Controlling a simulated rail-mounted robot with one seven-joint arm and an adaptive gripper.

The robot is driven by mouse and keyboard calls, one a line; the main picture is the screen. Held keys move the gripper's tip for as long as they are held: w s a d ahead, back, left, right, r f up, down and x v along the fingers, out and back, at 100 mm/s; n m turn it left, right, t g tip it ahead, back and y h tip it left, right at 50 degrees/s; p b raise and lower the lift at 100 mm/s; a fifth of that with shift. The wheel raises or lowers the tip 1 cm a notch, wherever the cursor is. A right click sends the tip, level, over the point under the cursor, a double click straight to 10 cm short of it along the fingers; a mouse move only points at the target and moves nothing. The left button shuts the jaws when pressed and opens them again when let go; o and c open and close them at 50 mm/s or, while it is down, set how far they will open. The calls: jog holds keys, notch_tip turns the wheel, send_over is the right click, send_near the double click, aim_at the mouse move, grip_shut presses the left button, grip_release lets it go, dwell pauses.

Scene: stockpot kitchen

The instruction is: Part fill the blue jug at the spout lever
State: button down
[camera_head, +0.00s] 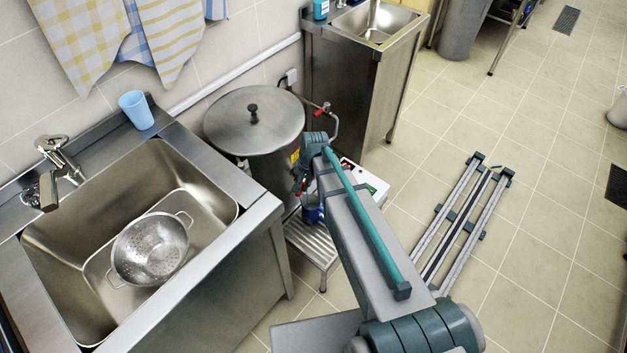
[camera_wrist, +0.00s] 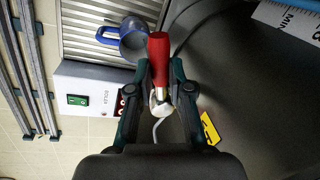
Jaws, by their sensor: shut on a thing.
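The blue jug (camera_head: 312,211) stands on a slatted metal stand (camera_head: 313,240) beside the big lidded steel pot (camera_head: 254,122). In the wrist view the jug (camera_wrist: 126,42) shows from above with its handle to the left; its fill level cannot be made out. My gripper (camera_wrist: 160,66) is shut on the red spout lever (camera_wrist: 158,48), with a finger on each side. The lever's metal end (camera_wrist: 160,103) shows between the fingers. In the head view my arm largely hides the spout and gripper. No stream of liquid is visible.
A white box with a green switch (camera_wrist: 78,100) sits beside the stand. A second red-handled tap (camera_head: 323,108) is on the pot's far side. A sink (camera_head: 215,190) with a colander (camera_head: 150,248) is at left, with a light blue cup (camera_head: 136,110) on its ledge.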

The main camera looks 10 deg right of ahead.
jog(key=c, duration=1.1)
grip_release()
jog(key=r, duration=0.4)
jog(key=d+r, duration=0.1)
jog(key=r, duration=0.3)
jog(key=s+d+r, duration=0.1)
jog(key=r, duration=0.3)
jog(key=shift+f, duration=0.1)
